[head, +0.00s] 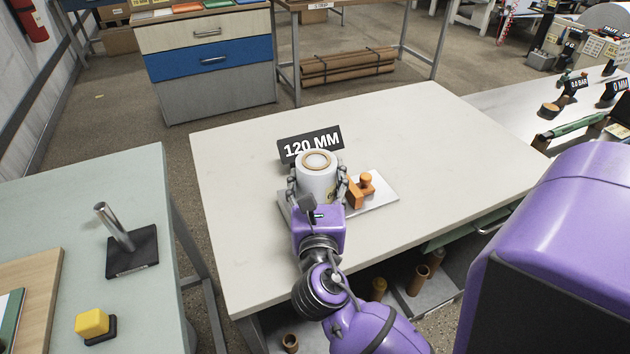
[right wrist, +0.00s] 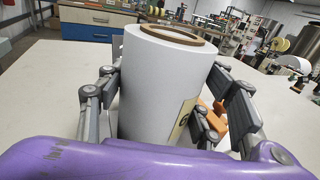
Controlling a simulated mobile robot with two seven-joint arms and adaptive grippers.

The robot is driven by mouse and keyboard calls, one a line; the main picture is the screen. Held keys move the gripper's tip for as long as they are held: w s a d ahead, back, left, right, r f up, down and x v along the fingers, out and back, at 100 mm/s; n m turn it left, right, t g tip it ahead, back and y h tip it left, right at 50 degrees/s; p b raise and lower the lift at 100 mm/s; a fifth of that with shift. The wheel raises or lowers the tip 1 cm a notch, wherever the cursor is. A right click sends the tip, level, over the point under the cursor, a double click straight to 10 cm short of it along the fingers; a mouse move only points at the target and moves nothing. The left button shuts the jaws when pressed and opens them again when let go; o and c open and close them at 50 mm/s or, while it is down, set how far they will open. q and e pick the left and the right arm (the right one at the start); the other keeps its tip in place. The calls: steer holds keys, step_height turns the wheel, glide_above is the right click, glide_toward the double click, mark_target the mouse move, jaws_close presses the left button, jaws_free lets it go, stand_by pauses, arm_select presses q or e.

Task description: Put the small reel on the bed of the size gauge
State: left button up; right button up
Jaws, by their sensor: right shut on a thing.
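The small reel (head: 316,179) is a white upright roll with a brown core ring on top. It fills the middle of the right wrist view (right wrist: 168,85), with part of a yellowish label showing. My right gripper (head: 318,188) is shut on it, one finger on each side. The size gauge is a flat grey plate, its bed (head: 379,192), with an orange block and knob (head: 360,190) and a dark "120 MM" display (head: 310,144) behind. The reel is over the left part of the bed; its base is hidden, so I cannot tell whether it touches. My left gripper is not in view.
The pale table (head: 440,140) around the gauge is clear. A green-grey table (head: 60,220) at left holds a metal post on a black base (head: 130,250) and a yellow button (head: 92,323). Brown cores (head: 418,280) lie below the table. Another bench (head: 520,105) stands at right.

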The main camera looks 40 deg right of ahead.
steer(key=shift+r, duration=0.15)
steer(key=shift+f, duration=0.2)
steer(key=o, duration=1.5)
steer(key=shift+o, duration=0.2)
steer(key=shift+s+a+r, duration=0.1)
steer(key=b+v, duration=0.1)
steer(key=v, duration=0.9)
steer(key=shift+s+a, duration=0.2)
steer(key=shift+s, duration=0.1)
steer(key=shift+s+a, duration=0.3)
steer(key=shift+s, duration=0.15)
